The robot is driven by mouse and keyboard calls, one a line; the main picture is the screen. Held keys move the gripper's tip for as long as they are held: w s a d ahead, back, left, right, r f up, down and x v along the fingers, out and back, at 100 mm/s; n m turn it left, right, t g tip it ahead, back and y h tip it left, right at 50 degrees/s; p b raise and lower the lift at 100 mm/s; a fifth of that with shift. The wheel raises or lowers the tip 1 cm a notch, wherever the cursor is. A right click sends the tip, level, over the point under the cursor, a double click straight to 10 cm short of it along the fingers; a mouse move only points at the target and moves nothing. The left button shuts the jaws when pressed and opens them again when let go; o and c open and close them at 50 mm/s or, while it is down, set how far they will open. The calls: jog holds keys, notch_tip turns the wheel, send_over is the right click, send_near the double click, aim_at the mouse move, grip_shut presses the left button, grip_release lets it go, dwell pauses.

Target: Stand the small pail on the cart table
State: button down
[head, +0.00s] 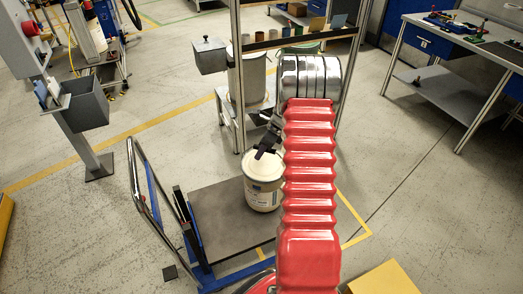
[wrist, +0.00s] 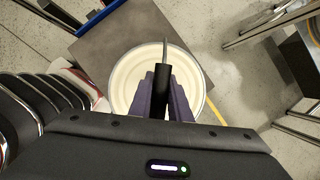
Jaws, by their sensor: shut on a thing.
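The small pail (head: 262,190) is cream-white with a printed label and a pale top, and looks upright. It shows at the far right corner of the cart table (head: 215,222), a flat dark grey plate. Whether its base touches the plate I cannot tell. My gripper (head: 266,150) is directly above the pail. In the wrist view, the fingers of my gripper (wrist: 162,92) are shut on a dark upright piece over the pail top (wrist: 126,75), seemingly the pail's handle. My red-sleeved arm covers the area right of the pail.
The cart's push handle (head: 143,185) rises at its left. A metal rack (head: 238,75) with a grey drum (head: 250,78) stands behind. A workbench (head: 455,45) is at the far right. The left and front of the cart table are bare.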

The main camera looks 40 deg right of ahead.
jog(key=shift+f, duration=1.3)
jog(key=c, duration=1.6)
grip_release()
jog(key=shift+f, duration=0.1)
jog(key=shift+c, duration=0.2)
jog(key=v, duration=1.2)
